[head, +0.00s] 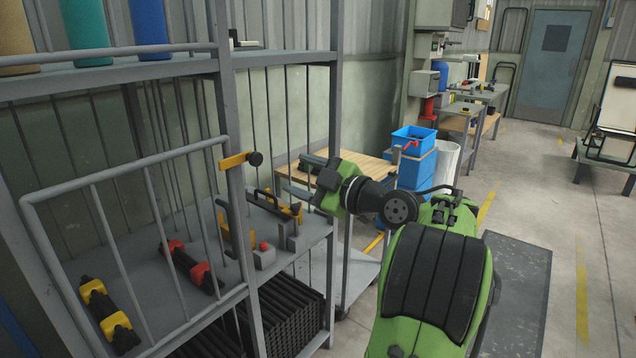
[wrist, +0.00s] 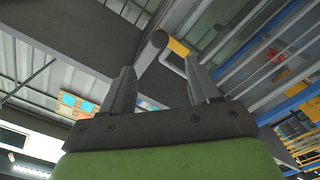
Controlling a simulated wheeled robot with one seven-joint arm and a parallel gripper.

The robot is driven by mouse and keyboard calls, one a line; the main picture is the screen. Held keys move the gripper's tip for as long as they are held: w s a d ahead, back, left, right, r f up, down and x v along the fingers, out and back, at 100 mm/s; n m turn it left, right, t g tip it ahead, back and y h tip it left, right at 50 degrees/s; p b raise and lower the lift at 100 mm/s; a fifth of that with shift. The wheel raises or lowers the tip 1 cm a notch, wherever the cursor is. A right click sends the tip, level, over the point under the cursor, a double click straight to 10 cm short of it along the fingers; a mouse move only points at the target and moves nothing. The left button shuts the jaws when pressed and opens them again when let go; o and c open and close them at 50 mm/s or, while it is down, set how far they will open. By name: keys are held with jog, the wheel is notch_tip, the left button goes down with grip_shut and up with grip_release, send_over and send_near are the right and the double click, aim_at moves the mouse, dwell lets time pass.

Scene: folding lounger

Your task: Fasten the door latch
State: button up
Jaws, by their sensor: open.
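In the wrist view, a grey rod with a rounded end (wrist: 152,48) and a yellow piece (wrist: 178,47), likely the latch, show beyond the open fingertips (wrist: 162,75). I cannot tell whether the latch is engaged.
The rack shelf (head: 150,262) behind the door holds several dark tools with yellow or red parts. The rack post (head: 236,110) stands near the latch. A wooden-topped table (head: 365,168) and blue bins (head: 412,140) are behind my arm. The floor at right is open.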

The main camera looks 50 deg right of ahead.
jog(key=shift+s, duration=2.2)
jog(key=shift+d, duration=0.1)
